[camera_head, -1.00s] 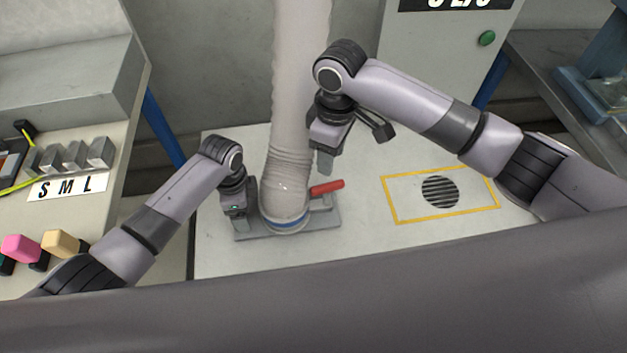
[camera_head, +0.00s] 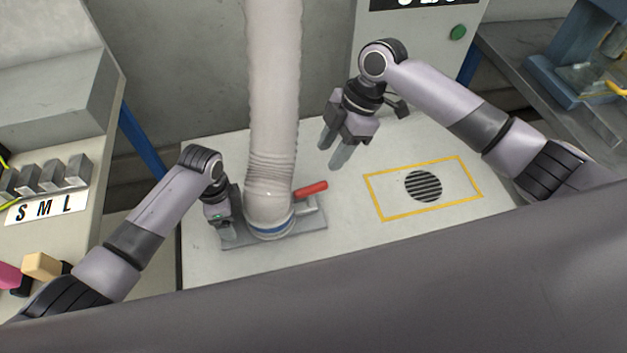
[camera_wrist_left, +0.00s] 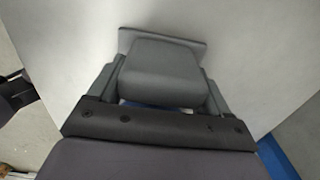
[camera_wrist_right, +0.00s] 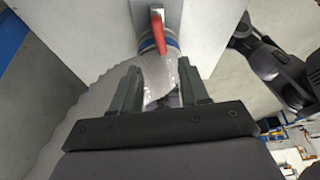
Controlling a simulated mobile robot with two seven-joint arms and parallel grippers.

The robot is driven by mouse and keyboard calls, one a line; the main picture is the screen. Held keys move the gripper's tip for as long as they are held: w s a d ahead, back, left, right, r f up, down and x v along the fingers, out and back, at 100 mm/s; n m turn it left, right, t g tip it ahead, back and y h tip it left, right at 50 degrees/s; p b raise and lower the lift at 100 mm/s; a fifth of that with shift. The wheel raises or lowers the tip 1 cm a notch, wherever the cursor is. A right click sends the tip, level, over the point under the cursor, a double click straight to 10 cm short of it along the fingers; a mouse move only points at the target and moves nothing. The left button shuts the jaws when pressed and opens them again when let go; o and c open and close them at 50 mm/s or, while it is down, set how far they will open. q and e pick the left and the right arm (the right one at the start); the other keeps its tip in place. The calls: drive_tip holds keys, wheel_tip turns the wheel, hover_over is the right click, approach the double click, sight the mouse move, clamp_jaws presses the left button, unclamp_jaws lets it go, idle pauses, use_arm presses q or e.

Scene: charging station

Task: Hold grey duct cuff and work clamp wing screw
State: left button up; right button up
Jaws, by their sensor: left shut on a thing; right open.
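A pale ribbed duct (camera_head: 272,90) comes down to a base plate (camera_head: 316,221) on the bench. A blue band (camera_head: 278,229) rings its lower end. A red handle (camera_head: 312,188) sticks out at the right of this end; it also shows in the right wrist view (camera_wrist_right: 158,33). My left gripper (camera_head: 229,226) is at the left of the duct's foot. In the left wrist view its fingers are shut on a grey block (camera_wrist_left: 160,72), apparently the grey cuff's grip. My right gripper (camera_head: 332,153) is open and empty, above and right of the red handle, not touching it.
A yellow-framed area with a round black grille (camera_head: 423,186) lies on the bench to the right. A side table with grey blocks and an S M L label (camera_head: 46,207) stands left. A cabinet with a green button (camera_head: 458,32) stands behind. Bench between handle and yellow frame is clear.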

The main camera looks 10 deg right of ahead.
sight(311, 187)
drive_tip(key=x, duration=1)
drive_tip(key=shift+a+f, duration=0.1)
drive_tip(key=shift+f, duration=0.2)
clamp_jaws()
